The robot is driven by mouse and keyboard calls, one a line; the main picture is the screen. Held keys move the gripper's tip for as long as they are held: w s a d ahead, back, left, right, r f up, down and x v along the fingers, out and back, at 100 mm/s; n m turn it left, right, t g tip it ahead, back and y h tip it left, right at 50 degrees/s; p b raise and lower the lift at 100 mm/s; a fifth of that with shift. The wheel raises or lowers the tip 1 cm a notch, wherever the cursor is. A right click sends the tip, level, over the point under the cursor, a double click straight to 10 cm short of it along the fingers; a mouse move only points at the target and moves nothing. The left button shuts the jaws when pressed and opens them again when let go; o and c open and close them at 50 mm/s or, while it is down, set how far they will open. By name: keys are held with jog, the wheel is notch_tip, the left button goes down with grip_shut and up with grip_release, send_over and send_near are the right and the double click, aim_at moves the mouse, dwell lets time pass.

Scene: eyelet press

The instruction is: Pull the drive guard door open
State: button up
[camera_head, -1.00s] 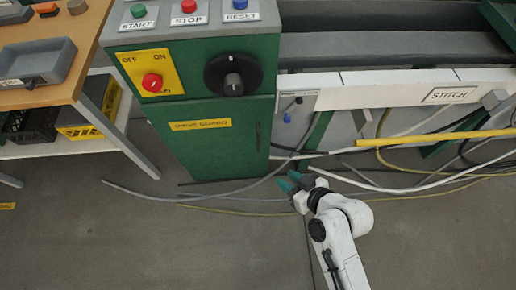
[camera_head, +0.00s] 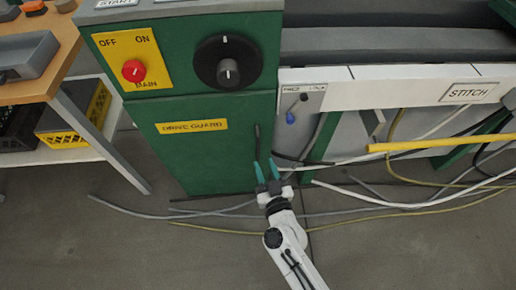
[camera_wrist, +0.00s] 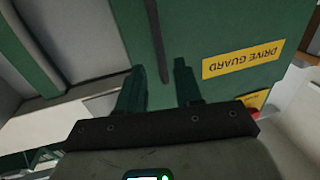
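The drive guard door (camera_head: 203,150) is a green panel with a yellow "DRIVE GUARD" label (camera_head: 192,126), below the control panel, and it looks closed. Its dark vertical handle (camera_head: 257,138) is near the door's right edge. My gripper (camera_head: 267,167) is open at the lower end of the handle, with teal fingers pointing up toward it. In the wrist view the door (camera_wrist: 215,30) appears upside down, and the handle (camera_wrist: 156,42) runs down toward the gap between the two open fingers (camera_wrist: 160,82). I cannot tell whether the fingers touch the handle.
A control panel with a red main switch (camera_head: 133,71) and black dial (camera_head: 228,62) is above the door. Cables (camera_head: 225,208) lie on the floor before the machine. A wooden table (camera_head: 40,80) stands left. A yellow pipe (camera_head: 440,142) runs at right.

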aim_at(259, 150)
jog(key=w, duration=0.2)
jog(key=w+a+b, duration=0.1)
jog(key=w, duration=0.4)
jog(key=shift+w+a+b, duration=0.25)
jog(key=shift+b, duration=0.05)
grip_shut()
